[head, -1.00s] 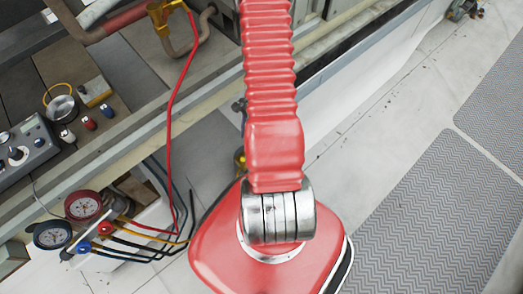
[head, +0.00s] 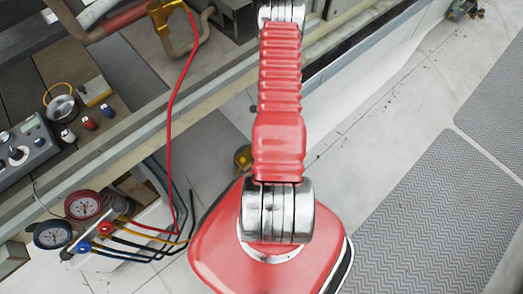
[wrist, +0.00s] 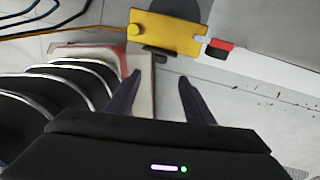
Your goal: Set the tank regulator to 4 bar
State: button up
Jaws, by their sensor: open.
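I cannot tell for sure which part is the tank regulator. A small brass-yellow round fitting (head: 243,158) shows in the head view just left of my arm, near the floor, partly hidden. In the wrist view a yellow block (wrist: 168,27) with a round knob at its left end lies beyond my fingertips. No dial reading shows there. My gripper (wrist: 160,77) is open and empty, its two dark fingers apart and short of the yellow block. It is out of the head view.
A grey control box (head: 25,152) lies on the bench. Grey mats (head: 430,220) lie on the floor at right, which is clear.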

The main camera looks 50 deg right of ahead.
jog(key=shift+f, duration=0.15)
jog(key=shift+w+a+f, duration=0.1)
jog(key=shift+a+f, duration=0.25)
jog(key=shift+f, duration=1.85)
jog(key=shift+s+a+f, duration=0.1)
jog(key=shift+a+f, duration=0.3)
jog(key=shift+f, duration=1.85)
jog(key=shift+w+a+f, duration=0.1)
jog(key=shift+a+f, duration=0.25)
jog(key=shift+f, duration=1.85)
jog(key=shift+c, duration=0.5)
jog(key=c, duration=0.9)
jog(key=shift+a, duration=0.1)
jog(key=shift+c, duration=0.2)
